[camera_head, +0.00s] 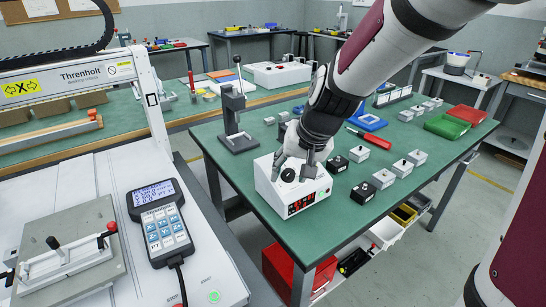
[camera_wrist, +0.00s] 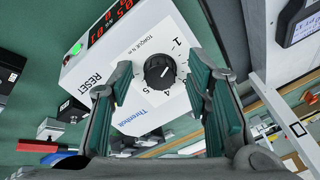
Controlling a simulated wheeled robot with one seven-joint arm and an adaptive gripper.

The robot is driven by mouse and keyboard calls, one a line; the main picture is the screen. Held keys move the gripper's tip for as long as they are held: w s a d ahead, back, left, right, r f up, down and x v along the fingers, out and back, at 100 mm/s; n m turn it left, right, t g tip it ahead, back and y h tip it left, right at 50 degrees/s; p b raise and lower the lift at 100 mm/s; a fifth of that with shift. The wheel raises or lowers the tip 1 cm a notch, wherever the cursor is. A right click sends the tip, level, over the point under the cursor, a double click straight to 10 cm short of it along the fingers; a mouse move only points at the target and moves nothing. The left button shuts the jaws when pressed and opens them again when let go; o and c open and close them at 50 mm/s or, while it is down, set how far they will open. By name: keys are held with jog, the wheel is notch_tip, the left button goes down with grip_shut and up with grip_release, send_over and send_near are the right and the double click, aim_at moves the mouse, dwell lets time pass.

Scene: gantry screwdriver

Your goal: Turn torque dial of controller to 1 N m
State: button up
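The torque controller (camera_head: 302,198) is a white box with a red lit display, standing on the green table. The black round dial (camera_wrist: 159,72) has a pale pointer mark. My gripper (camera_wrist: 157,76) is open above the controller, one finger on each side of the dial, with visible gaps. The head view shows my gripper (camera_head: 302,165) over the box top.
Small grey and black blocks (camera_head: 383,179) stand right of the controller. A black-and-grey press stand (camera_head: 238,138) is behind it to the left. A handheld pendant (camera_head: 160,222) lies on the gantry bench at left. Green tabletop (camera_head: 325,238) is clear in front of the controller.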

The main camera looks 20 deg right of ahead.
jog(key=v, duration=1.2)
jog(key=s+a+f+n+g+h, duration=0.1)
jog(key=s+f+n+g, duration=0.1)
jog(key=s, duration=1.1)
jog(key=s+f+n+g, duration=0.2)
jog(key=s, duration=1.2)
notch_tip(320, 180, up, 24)
jog(key=t+p, duration=0.3)
jog(key=p, duration=1.9)
jog(key=shift+f, duration=0.2)
jog(key=shift+s, duration=0.1)
